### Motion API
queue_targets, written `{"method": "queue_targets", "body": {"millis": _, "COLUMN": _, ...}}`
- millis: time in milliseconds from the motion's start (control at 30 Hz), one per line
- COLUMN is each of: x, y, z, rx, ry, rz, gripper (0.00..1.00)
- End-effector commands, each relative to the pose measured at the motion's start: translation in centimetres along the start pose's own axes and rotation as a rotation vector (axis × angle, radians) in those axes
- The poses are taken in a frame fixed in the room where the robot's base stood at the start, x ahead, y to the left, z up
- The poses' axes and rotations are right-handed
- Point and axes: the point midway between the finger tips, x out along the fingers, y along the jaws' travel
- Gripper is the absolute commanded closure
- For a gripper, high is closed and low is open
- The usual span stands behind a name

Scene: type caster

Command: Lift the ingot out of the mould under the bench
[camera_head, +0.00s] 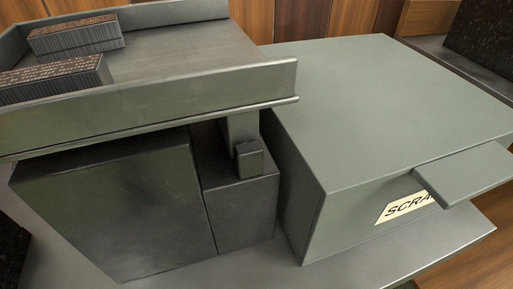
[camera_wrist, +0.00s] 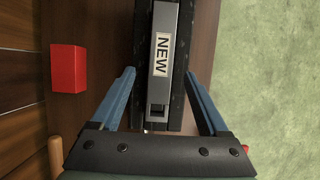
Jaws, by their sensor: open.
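My gripper (camera_wrist: 160,73) shows in the wrist view with its two blue fingers spread wide and nothing held. Between and beyond the fingers is a long grey bar-like piece (camera_wrist: 159,88) with a white "NEW" label and a small dark square opening near its lower end. Dark speckled sides flank it. I cannot tell whether this piece is the ingot, the mould or something else. My gripper does not show in the head view. Neither the ingot nor the mould can be made out there.
A raised grey tray (camera_head: 180,85) holds dark ridged blocks (camera_head: 75,36). Below it stands a dark cabinet (camera_head: 110,210). A grey box (camera_head: 395,95) marked "SCRA…" stands to the right. A red block (camera_wrist: 68,68) lies left of my fingers; green floor (camera_wrist: 270,70) is to the right.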

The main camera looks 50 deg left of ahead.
Motion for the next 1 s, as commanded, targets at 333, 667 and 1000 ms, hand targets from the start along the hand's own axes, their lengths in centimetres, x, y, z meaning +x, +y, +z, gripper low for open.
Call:
{"method": "queue_targets", "body": {"millis": 333, "x": 4.5, "y": -0.1, "z": 0.1, "rx": 0.001, "ry": 0.0, "rz": 0.0, "gripper": 0.22}}
{"method": "queue_targets", "body": {"millis": 667, "x": 4.6, "y": -0.1, "z": 0.2, "rx": 0.001, "ry": 0.0, "rz": 0.0, "gripper": 0.31}}
{"method": "queue_targets", "body": {"millis": 1000, "x": 4.6, "y": -0.1, "z": 0.2, "rx": 0.001, "ry": 0.0, "rz": 0.0, "gripper": 0.92}}
